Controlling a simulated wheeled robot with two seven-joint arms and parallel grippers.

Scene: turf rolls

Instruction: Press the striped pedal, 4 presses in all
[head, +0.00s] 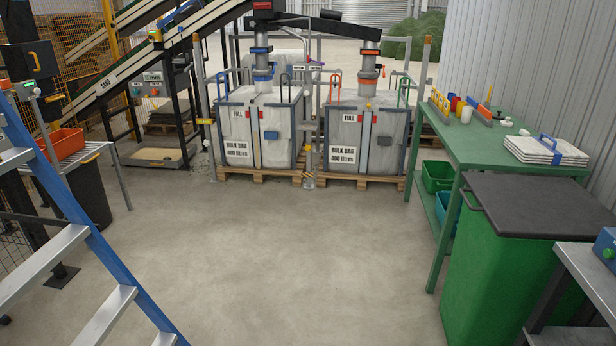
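A small yellow-and-black striped piece (308,174) shows low down between the two pallets, at the foot of a grey post. It looks like the striped pedal, but it is too small to tell its shape or whether it is pressed. Neither of my grippers is in view. Nothing of mine is seen near the striped piece.
Two full bulk bags (262,128) (366,135) stand on wooden pallets (265,176) under filling spouts. Clear concrete floor (270,245) lies in front. A blue ladder (75,215) is at left; a green table (490,150) and green bin (495,265) are at right.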

